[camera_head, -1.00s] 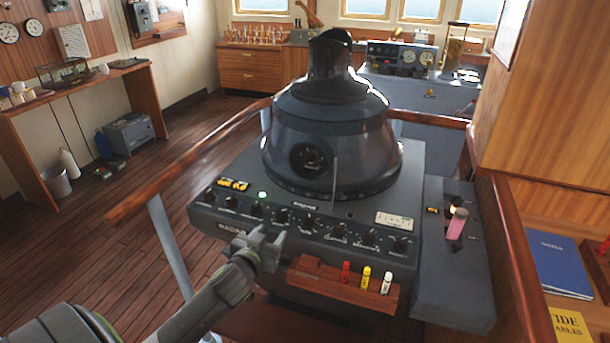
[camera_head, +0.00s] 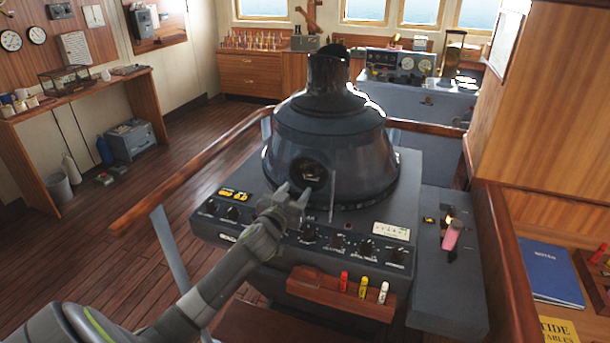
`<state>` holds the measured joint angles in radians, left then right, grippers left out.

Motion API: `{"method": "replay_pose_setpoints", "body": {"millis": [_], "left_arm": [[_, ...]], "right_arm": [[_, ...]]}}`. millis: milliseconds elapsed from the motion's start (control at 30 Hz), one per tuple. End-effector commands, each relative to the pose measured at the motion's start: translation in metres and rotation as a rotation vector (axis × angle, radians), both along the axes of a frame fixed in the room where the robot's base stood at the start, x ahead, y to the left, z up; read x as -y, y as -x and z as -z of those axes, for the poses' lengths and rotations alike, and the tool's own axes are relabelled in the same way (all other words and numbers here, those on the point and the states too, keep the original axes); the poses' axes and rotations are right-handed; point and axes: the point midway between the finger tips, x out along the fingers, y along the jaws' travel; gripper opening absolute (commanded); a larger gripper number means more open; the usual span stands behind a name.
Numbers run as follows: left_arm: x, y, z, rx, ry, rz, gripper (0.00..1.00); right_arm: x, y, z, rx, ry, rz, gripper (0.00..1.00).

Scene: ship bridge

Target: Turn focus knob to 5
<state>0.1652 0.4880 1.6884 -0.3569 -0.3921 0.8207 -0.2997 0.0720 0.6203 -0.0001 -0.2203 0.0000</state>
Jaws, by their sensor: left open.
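The grey radar console (camera_head: 405,285) stands in the middle, with a dark domed viewing hood (camera_head: 330,140) on top. A row of black knobs runs along its sloping front panel. Their labels are too small to read, so I cannot tell which is the focus knob or where it points. Knobs show at the left (camera_head: 232,213) and from the middle (camera_head: 309,233) to the right end (camera_head: 397,255). My left gripper (camera_head: 295,192) is open and empty above the panel, in front of the hood. It hides the knobs left of the middle. My right gripper is not in view.
A wooden rack (camera_head: 320,300) with red, yellow and white pens hangs on the console front. A wooden handrail (camera_head: 180,180) runs along the left. A side unit with a pink-handled lever (camera_head: 452,236) stands at the right, beside a blue book (camera_head: 551,270).

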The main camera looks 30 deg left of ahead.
Motion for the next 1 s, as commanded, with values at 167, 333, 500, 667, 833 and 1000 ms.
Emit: {"method": "replay_pose_setpoints", "body": {"millis": [167,333,500,667,833,1000], "left_arm": [[-0.005,-0.026,-0.002,0.0,0.0,-0.001,0.46],[-0.009,-0.048,-0.002,0.0,0.0,0.0,0.46],[-0.012,-0.063,-0.001,0.001,0.001,0.0,0.46],[-0.014,-0.07,0.0,0.0,-0.001,0.0,0.46],[-0.014,-0.072,0.0,0.0,-0.001,0.0,0.46],[-0.014,-0.072,0.0,0.0,-0.001,0.0,0.45]], "right_arm": [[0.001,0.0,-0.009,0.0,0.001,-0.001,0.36],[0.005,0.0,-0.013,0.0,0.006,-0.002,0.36],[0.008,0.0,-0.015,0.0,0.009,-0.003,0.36],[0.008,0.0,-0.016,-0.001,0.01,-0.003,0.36],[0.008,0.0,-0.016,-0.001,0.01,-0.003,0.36],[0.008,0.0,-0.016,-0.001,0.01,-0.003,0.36]]}}
